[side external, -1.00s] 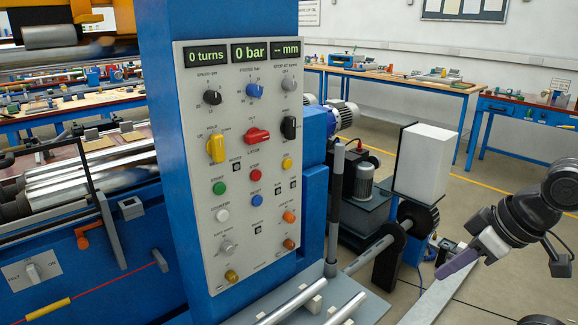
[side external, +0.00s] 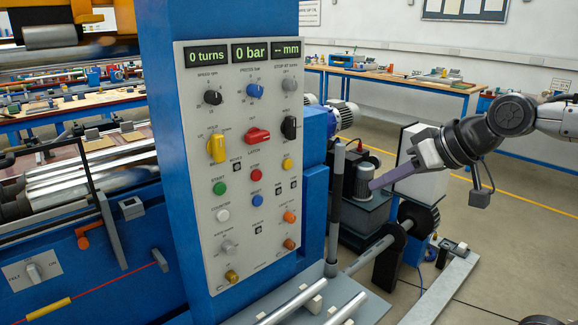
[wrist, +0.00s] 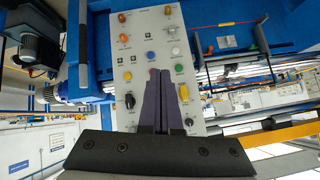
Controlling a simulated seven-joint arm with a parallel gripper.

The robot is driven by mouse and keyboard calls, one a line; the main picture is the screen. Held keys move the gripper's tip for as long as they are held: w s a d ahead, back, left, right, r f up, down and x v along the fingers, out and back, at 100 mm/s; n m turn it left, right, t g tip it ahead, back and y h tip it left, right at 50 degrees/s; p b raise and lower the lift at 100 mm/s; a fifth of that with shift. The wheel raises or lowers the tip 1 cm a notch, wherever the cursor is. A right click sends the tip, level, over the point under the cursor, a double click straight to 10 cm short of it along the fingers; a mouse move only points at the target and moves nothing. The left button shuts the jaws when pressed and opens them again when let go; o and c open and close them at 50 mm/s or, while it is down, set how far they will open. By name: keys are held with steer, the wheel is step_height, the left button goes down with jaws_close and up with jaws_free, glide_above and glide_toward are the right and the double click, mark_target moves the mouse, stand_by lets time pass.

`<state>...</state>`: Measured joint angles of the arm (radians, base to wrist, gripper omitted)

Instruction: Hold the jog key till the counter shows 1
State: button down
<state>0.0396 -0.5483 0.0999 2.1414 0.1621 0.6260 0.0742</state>
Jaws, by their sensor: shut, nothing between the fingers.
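The counter display (side external: 206,56) at the top left of the grey control panel (side external: 200,112) reads "0 turns". Below it are coloured round buttons: green (side external: 219,188), red (side external: 255,174), blue (side external: 256,201), white (side external: 223,215), yellow (side external: 287,164) and orange (side external: 289,216). I cannot read which one is the jog key. My gripper (side external: 374,185) is shut and empty, right of the panel and apart from it, its purple fingers pointing left and slightly down. In the wrist view the gripper (wrist: 161,76) lies in front of the upside-down panel (wrist: 141,60), hiding part of its middle.
The panel also carries knobs, including a yellow one (side external: 216,149) and a red selector (side external: 257,135). A grey upright post (side external: 335,210) and a motor (side external: 363,182) stand between panel and gripper. A white box (side external: 410,145) is behind the gripper.

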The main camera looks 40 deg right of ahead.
mark_target(288, 164)
steer(key=w+d+m+t+h, duration=0.15)
steer(key=w+d, duration=0.25)
steer(key=w, duration=0.7)
steer(key=w+d+m+y, duration=0.1)
steer(key=w+d+m, duration=0.2)
steer(key=w, duration=0.8)
steer(key=w+d+f+m+g, duration=0.1)
steer(key=w+d+f, duration=0.2)
steer(key=f, duration=0.4)
steer(key=w+d+f+g+h, duration=0.1)
steer(key=w+d+f, duration=0.2)
steer(key=d+f, duration=0.2)
step_height(288, 164, down, 2)
steer(key=shift+w+f+m, duration=0.2)
steer(key=shift+m, duration=0.15)
steer(key=w, duration=0.8)
steer(key=shift+w, duration=0.4)
steer(key=shift+w, duration=0.15)
steer(key=shift+w, duration=0.25)
